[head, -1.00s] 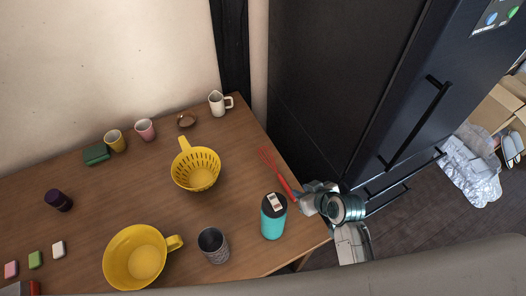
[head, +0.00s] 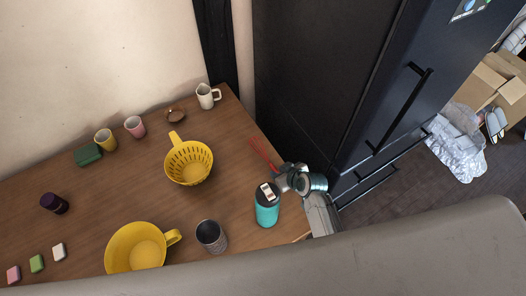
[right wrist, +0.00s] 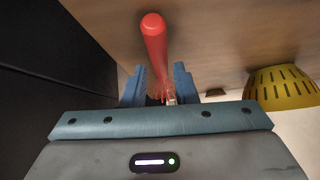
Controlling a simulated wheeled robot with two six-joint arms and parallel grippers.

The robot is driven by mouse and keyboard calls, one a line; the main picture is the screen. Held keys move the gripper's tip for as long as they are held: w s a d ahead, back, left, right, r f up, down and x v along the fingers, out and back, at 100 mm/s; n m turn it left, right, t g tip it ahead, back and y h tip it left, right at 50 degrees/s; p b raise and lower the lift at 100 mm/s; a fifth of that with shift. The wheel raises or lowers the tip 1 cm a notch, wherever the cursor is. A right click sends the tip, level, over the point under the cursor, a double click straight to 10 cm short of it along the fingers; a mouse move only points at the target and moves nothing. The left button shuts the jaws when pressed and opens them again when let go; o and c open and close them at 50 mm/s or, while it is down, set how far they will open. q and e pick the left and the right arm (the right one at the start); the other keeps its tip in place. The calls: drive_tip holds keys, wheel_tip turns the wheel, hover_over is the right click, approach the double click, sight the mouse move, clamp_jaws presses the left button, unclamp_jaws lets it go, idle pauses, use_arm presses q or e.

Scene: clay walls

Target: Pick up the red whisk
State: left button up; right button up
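The red whisk (head: 264,155) lies near the right edge of the wooden table, its wires pointing away toward the back left. My right gripper (head: 283,172) is at its handle in the head view and covers most of that handle. In the right wrist view, the red handle (right wrist: 154,45) runs between the two blue-grey fingers of my right gripper (right wrist: 160,88). The fingers stand apart on either side of it, with what look like narrow gaps. The whisk does not look lifted. My left gripper is not in view.
A teal bottle (head: 267,212) stands close to my right gripper. A yellow colander (head: 188,163) is left of the whisk, and also shows in the right wrist view (right wrist: 284,92). A grey cup (head: 211,236) and yellow bowl (head: 112,250) are nearer. A dark fridge (head: 330,80) stands on the right.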

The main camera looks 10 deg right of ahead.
drive_tip(key=shift+w+a+f, duration=0.15)
drive_tip(key=shift+w+f, duration=0.2)
drive_tip(key=shift+f, duration=0.05)
clamp_jaws()
drive_tip(key=shift+r, duration=0.15)
